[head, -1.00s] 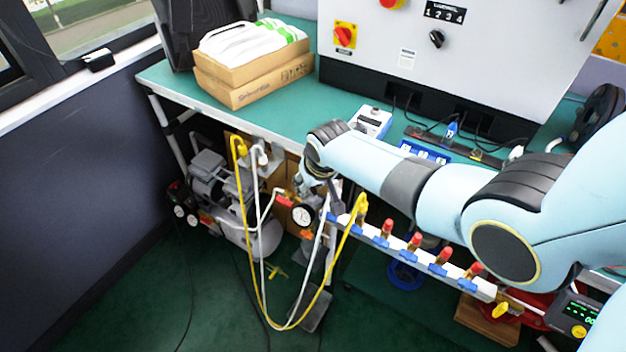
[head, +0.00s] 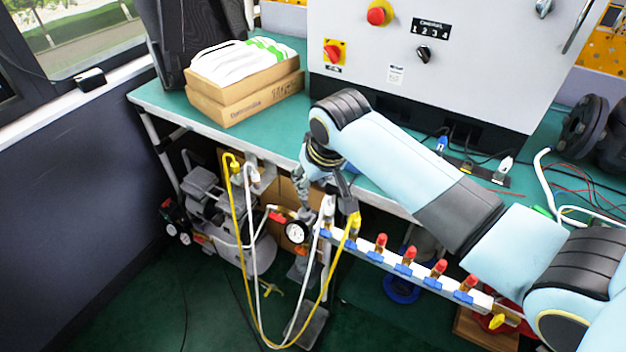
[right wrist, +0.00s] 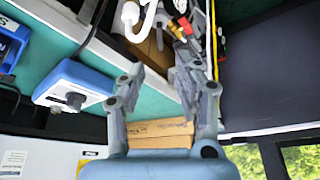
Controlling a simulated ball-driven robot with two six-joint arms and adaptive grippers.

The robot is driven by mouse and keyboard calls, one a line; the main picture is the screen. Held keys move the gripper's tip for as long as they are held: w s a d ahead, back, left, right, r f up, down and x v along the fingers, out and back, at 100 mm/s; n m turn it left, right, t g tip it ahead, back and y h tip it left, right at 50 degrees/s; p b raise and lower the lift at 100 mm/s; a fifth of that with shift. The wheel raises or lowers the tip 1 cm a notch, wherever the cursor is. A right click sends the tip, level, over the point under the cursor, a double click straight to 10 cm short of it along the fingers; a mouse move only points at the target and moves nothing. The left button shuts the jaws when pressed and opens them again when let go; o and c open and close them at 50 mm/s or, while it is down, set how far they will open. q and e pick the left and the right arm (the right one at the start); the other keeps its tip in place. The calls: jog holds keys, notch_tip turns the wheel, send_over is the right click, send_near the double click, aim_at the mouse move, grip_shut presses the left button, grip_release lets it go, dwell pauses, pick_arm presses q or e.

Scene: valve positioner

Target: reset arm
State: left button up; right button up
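My right gripper (head: 324,196) hangs below my light blue right arm in the head view, at the bench's front edge near the left end of the valve rail. In the right wrist view its two grey fingers (right wrist: 158,82) stand apart with a gap between them, and nothing is visibly held. In the head view it overlaps the white and yellow hoses; I cannot tell whether it touches them. My left gripper is not in view.
A rail with several red-topped valves (head: 408,256) runs along the bench front. A pressure gauge (head: 297,231) and a yellow hose (head: 241,260) hang close to the gripper. Cardboard boxes (head: 245,98) sit on the green bench (head: 165,101). The floor at front left is mostly clear.

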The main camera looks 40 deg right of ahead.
dwell(0.4)
jog(key=s+a+r+n, duration=0.1)
jog(key=s+r, duration=0.3)
jog(key=s, duration=0.3)
jog(key=s+a+r+n+g, duration=0.1)
jog(key=s+r, duration=0.3)
jog(key=s, duration=0.4)
jog(key=s+r+n, duration=0.1)
jog(key=s+r, duration=0.3)
jog(key=s, duration=0.3)
notch_tip(320, 180, down, 35)
jog(key=s+d+g+b, duration=0.1)
jog(key=s+d+b, duration=0.15)
jog(key=b, duration=0.35)
jog(key=s+f+g+b, duration=0.1)
jog(key=s+f+b, duration=0.3)
jog(key=s+f, duration=1.3)
jog(key=shift+s+d+f+g, duration=0.3)
jog(key=shift+s+d+f, duration=0.1)
jog(key=shift+f, duration=0.3)
